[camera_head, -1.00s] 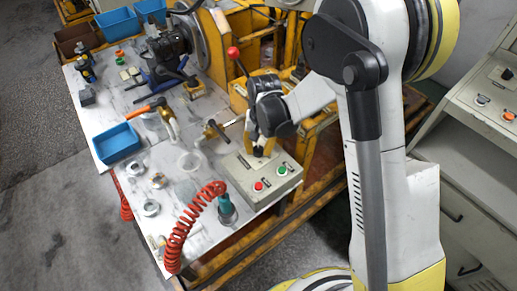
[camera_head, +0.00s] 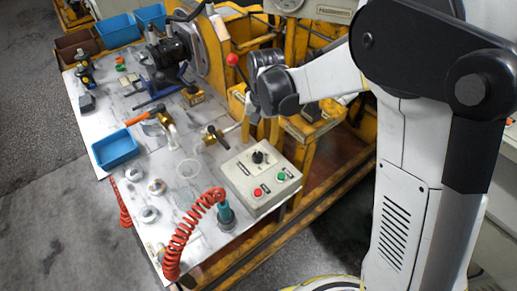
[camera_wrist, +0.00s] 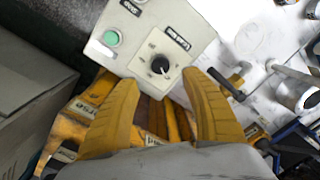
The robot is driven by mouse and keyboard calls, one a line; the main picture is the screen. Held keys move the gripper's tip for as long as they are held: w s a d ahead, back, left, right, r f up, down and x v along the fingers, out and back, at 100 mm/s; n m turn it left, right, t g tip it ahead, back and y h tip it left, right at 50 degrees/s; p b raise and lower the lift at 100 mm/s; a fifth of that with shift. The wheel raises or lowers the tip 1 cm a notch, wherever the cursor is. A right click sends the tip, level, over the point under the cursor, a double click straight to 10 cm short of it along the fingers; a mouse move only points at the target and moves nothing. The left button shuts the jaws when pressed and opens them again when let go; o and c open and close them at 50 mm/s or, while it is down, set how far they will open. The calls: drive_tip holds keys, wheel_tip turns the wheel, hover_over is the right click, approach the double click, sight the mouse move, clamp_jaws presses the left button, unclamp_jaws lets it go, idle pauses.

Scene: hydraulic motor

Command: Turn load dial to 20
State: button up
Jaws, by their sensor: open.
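The load dial is a black knob (camera_head: 259,157) on the top of a light grey control box (camera_head: 238,178). In the wrist view the dial (camera_wrist: 160,65) sits on a white plate, with a light pointer line on it; the scale marks are too small to read. My gripper (camera_head: 260,133) has yellow fingers and hangs behind the box, clear of the dial. In the wrist view my gripper (camera_wrist: 162,79) is open and empty. Its fingertips are apart on either side of the dial in the picture, not touching it.
The box also has a red button (camera_head: 258,192) and a green button (camera_head: 282,176). A coiled red hose (camera_head: 187,225) lies in front. A red-knobbed lever (camera_head: 232,60) stands close to my wrist. A blue bin (camera_head: 117,150) and fittings are on the left.

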drive_tip(key=shift+d+r, duration=0.1)
drive_tip(key=shift+r, duration=1.55)
drive_tip(key=s+d+r+t, duration=0.3)
drive_tip(key=s+d+r, duration=0.5)
drive_tip(key=r, duration=0.2)
drive_tip(key=s+d+r+n+t, duration=0.1)
drive_tip(key=s+d+t, duration=0.3)
drive_tip(key=s, duration=0.6)
drive_tip(key=d, duration=0.2)
drive_tip(key=shift+d+h, duration=0.3)
drive_tip(key=shift+d, duration=0.05)
